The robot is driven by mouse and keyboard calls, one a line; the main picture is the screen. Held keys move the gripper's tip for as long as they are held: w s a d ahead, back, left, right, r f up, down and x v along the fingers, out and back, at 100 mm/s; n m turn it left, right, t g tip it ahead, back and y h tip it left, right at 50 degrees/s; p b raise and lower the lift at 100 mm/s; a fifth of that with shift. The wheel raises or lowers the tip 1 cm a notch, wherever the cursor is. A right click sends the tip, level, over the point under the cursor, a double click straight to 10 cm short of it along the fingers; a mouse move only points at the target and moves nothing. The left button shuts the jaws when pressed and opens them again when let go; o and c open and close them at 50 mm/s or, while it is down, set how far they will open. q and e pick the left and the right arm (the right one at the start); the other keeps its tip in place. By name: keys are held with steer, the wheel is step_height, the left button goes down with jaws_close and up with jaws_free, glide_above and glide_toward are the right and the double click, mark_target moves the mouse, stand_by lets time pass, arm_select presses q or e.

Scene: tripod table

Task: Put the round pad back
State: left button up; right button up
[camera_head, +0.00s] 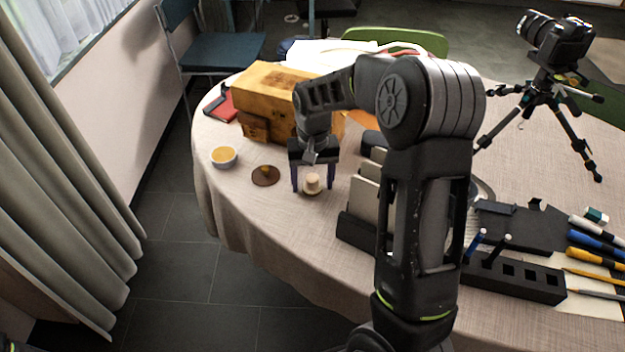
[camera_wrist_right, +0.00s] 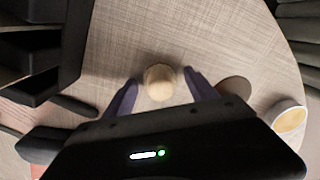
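A small pale round piece (camera_head: 312,184) with a raised, knob-like middle sits on the table near its left front edge. It also shows in the right wrist view (camera_wrist_right: 159,82). My right gripper (camera_head: 314,188) is open above the table, its two purple fingers on either side of the pale piece, with gaps on both sides in the wrist view. A flat brown round disc (camera_head: 259,180) with a small yellowish-brown lump on it lies to the left; part of it shows in the wrist view (camera_wrist_right: 235,88). I cannot tell which is the round pad.
A white bowl (camera_head: 224,158) with yellowish contents stands left of the disc. A wooden box (camera_head: 262,90) stands behind. A dark slotted holder (camera_head: 365,232) is close on the right. Farther right are a pen block (camera_head: 515,279) and camera tripod (camera_head: 550,92).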

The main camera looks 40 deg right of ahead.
mark_target(313, 177)
steer(key=shift+r, duration=0.25)
step_height(313, 177, up, 12)
steer(key=shift+p, duration=0.35)
